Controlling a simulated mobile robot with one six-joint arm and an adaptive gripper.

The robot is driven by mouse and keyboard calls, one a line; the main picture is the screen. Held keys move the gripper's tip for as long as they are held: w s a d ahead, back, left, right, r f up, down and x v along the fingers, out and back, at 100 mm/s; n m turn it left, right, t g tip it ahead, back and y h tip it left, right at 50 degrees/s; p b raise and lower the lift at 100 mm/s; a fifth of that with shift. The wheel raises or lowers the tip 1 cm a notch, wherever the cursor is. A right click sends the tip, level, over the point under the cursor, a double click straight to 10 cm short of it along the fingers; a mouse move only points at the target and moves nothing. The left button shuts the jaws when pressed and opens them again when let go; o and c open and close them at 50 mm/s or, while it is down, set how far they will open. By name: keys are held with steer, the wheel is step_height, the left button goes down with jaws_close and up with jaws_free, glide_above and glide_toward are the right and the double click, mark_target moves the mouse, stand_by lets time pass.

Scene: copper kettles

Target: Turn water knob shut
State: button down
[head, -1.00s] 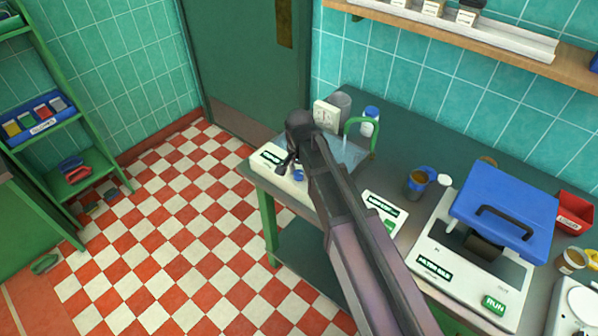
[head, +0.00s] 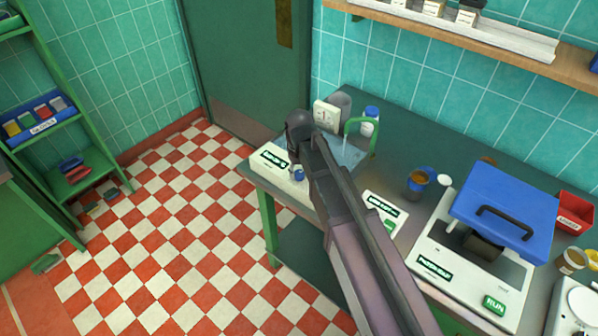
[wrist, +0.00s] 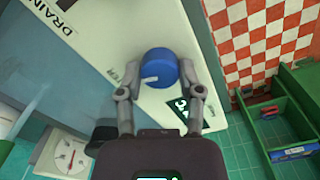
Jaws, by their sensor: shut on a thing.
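The water knob is a round blue knob with a white pointer mark, on a white sink panel (wrist: 112,30). In the wrist view the knob (wrist: 158,70) sits between the two fingers of my gripper (wrist: 158,72), which is shut on it. The white mark points to the left in that view. In the head view a bit of the blue knob (head: 298,173) shows beside my arm, and most of my gripper is hidden. The green faucet (head: 357,125) arches over the sink (head: 346,152), and a pale stream of water seems to fall from it.
A dial box (head: 327,115) stands behind the sink. The checkered floor (head: 190,240) at left is mostly clear.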

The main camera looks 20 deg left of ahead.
steer(key=shift+n, duration=1.7)
steer(key=shift+c, duration=1.3)
jaws_free()
steer(key=shift+m, duration=0.4)
